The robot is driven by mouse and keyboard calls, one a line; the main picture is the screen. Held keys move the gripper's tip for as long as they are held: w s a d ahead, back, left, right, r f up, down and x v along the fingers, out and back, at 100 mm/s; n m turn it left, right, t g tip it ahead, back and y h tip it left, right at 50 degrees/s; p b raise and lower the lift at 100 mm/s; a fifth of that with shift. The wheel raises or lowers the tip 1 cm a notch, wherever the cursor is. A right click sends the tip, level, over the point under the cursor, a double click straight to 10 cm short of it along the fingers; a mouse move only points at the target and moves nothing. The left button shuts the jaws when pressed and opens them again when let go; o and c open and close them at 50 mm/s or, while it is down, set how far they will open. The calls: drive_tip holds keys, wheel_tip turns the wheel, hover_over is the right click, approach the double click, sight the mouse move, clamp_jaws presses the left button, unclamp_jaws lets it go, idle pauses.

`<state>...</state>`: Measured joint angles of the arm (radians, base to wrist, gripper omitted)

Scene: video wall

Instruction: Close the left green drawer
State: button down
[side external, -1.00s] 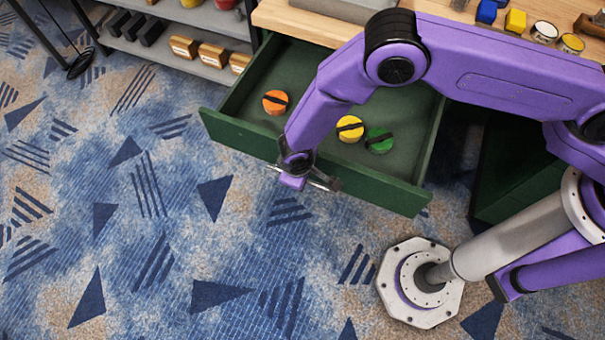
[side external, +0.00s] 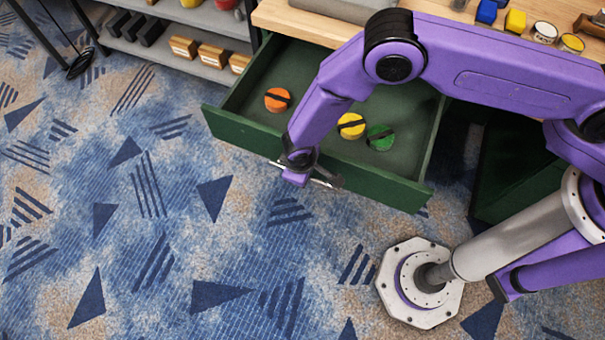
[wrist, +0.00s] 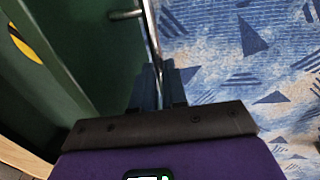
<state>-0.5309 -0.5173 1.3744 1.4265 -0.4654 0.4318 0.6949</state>
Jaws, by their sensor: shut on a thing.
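The left green drawer (side external: 385,188) stands pulled open under the wooden counter in the side view; its green front also shows in the wrist view (wrist: 95,45). A thin metal bar handle (wrist: 152,35) runs along the front. My gripper (side external: 304,179) is at the middle of the drawer front, on its outer side. In the wrist view my gripper's dark fingers (wrist: 158,88) are shut on the handle bar. An orange disc (side external: 278,99), a yellow disc (side external: 351,126) and a green disc (side external: 380,137), each with a black stripe, lie inside the drawer. My forearm hides part of the interior.
A second green drawer or cabinet part (side external: 520,185) stands at the right, beside my arm. Blocks and round tins lie on the wooden counter (side external: 290,18). A grey shelf (side external: 180,58) with boxes is at the upper left. The patterned carpet (side external: 180,240) in front is clear.

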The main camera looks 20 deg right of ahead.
drive_tip(key=w+d, duration=1.9)
drive_tip(key=d, duration=0.1)
drive_tip(key=shift+w, duration=0.4)
drive_tip(key=c, duration=1.2)
unclamp_jaws()
drive_tip(key=shift+a, duration=0.1)
drive_tip(key=shift+o, duration=0.2)
wheel_tip(320, 180, up, 17)
drive_tip(key=s+a, duration=0.2)
drive_tip(key=shift+s+a, duration=0.2)
drive_tip(key=shift+a, duration=0.05)
